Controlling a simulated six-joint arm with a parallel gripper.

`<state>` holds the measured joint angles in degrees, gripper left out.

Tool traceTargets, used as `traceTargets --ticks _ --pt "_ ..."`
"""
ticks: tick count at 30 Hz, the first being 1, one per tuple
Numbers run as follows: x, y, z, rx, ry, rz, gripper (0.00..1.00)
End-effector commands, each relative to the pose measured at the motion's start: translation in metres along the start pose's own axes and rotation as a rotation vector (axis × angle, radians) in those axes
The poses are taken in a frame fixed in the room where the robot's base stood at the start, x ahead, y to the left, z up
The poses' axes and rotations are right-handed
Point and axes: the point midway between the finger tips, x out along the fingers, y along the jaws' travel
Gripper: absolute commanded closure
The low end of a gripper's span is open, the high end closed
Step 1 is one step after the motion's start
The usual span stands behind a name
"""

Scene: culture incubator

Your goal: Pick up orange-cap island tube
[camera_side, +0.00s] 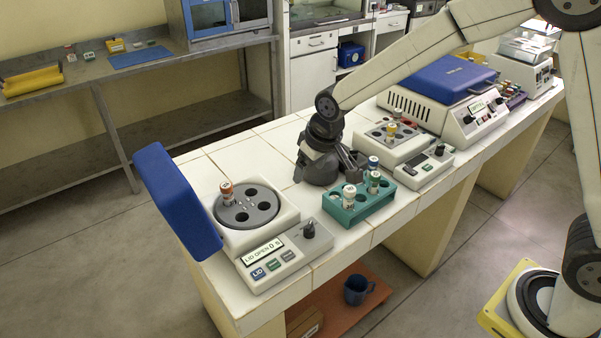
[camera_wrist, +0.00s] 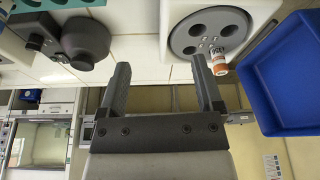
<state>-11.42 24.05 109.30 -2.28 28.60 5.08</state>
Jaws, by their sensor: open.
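A tube with an orange-brown cap (camera_side: 227,187) stands upright in a hole of the round grey rotor (camera_side: 262,213) of the open centrifuge. In the wrist view the orange-cap tube (camera_wrist: 218,67) shows at the rotor's edge, just beyond and right of my right fingertip. My gripper (camera_side: 328,168) is over the bench to the right of the centrifuge in the side view. Its two fingers, seen in the wrist view (camera_wrist: 160,64), are spread wide with nothing between them. The tube's lower part is hidden in the rotor.
The blue lid (camera_side: 176,200) stands raised left of the rotor. A dark round device (camera_side: 319,172) sits by my gripper. A teal rack (camera_side: 345,212) holds several capped tubes. A white block with a yellow-cap tube (camera_side: 392,128) stands farther right. White tiles between centrifuge and rack are clear.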

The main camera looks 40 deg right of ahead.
Motion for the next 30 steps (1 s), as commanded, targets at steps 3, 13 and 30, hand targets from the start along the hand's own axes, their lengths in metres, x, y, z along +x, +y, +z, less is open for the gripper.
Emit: traceTargets --ticks 3,13,30 --pt "0.011 -0.021 -0.030 -0.026 0.014 -0.009 0.16" --pt "0.039 -0.082 -0.094 -0.087 0.056 -0.031 0.16" --pt "0.053 -0.113 -0.118 -0.110 0.076 -0.042 0.16"
